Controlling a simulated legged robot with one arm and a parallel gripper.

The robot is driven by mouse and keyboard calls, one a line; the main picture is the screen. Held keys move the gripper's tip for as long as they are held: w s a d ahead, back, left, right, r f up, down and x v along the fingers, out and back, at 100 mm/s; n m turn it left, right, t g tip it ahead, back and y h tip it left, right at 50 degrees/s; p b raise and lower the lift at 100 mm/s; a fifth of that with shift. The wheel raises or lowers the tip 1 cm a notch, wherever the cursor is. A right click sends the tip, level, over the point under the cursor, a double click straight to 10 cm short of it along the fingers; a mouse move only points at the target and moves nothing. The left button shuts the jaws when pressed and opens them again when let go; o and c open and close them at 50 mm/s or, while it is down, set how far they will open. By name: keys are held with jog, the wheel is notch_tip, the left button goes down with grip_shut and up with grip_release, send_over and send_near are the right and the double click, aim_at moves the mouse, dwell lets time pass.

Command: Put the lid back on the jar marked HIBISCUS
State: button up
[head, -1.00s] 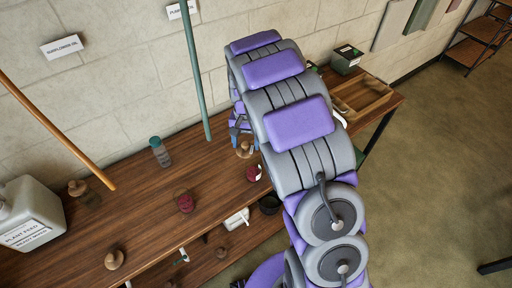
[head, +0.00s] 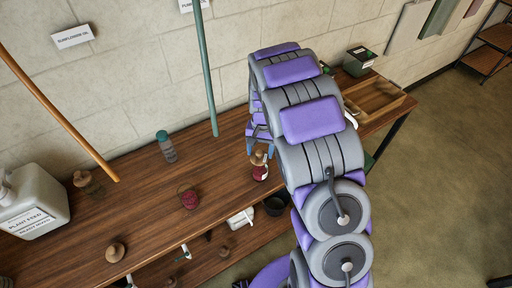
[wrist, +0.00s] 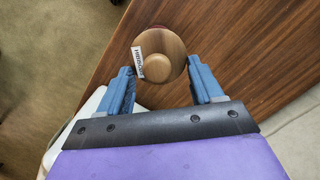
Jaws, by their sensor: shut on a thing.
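A round wooden lid with a knob (wrist: 158,52) is between my gripper's blue fingers (wrist: 160,70) in the wrist view, and my gripper is shut on it. A white label reading HIBISCUS (wrist: 138,62) shows at the lid's left edge. In the head view the lid (head: 258,157) shows just below my gripper (head: 258,142), over a small jar with dark red contents and a white label (head: 260,173). I cannot tell whether the lid touches the jar. The jar's mouth is hidden under the lid.
Another jar with dark red contents (head: 189,199) stands left on the wooden bench (head: 150,215). A wooden tray (head: 378,95) is right.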

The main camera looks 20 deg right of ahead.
jog(key=shift+d, duration=0.95)
jog(key=shift+a, duration=1.45)
jog(key=shift+d+r+p, duration=0.1)
jog(key=shift+d+p, duration=0.45)
jog(key=shift+d, duration=0.65)
jog(key=shift+a, duration=0.6)
jog(key=shift+d, duration=0.1)
jog(key=shift+d, duration=0.45)
jog(key=shift+a+f+p, duration=0.2)
jog(key=shift+a+p, duration=0.15)
jog(key=shift+p, duration=0.1)
jog(key=o, duration=1.1)
jog(key=shift+o, duration=0.4)
